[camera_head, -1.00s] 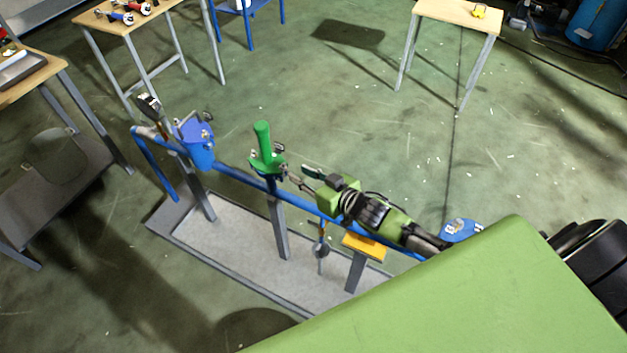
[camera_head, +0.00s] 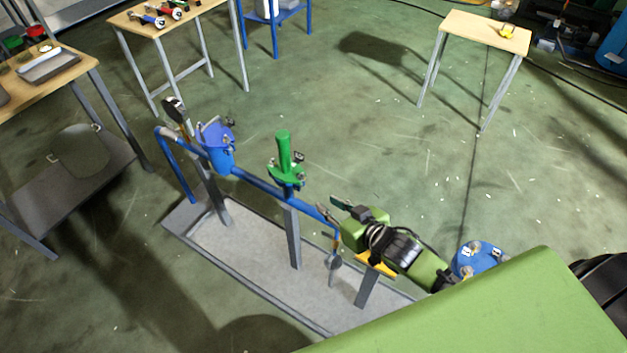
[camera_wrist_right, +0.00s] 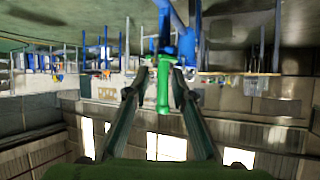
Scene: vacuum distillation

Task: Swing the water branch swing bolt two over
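A green upright branch (camera_head: 284,150) stands on the blue pipe (camera_head: 262,187), with a green flange (camera_head: 287,178) at its base. Small metal bolts (camera_head: 300,156) show at the flange's right side; which one is bolt two, and its exact position, I cannot tell. My right gripper (camera_head: 330,207) is open and empty, to the right of and a little below the flange, apart from it. In the right wrist view, the spread fingers (camera_wrist_right: 161,75) point at the green branch (camera_wrist_right: 163,92), seen inverted beyond them. My left gripper is not in view.
A blue capped pot (camera_head: 219,150) stands on the pipe to the left, and a blue flanged piece (camera_head: 477,257) is at right. A grey tray (camera_head: 250,262) lies below. Open floor lies behind the pipe.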

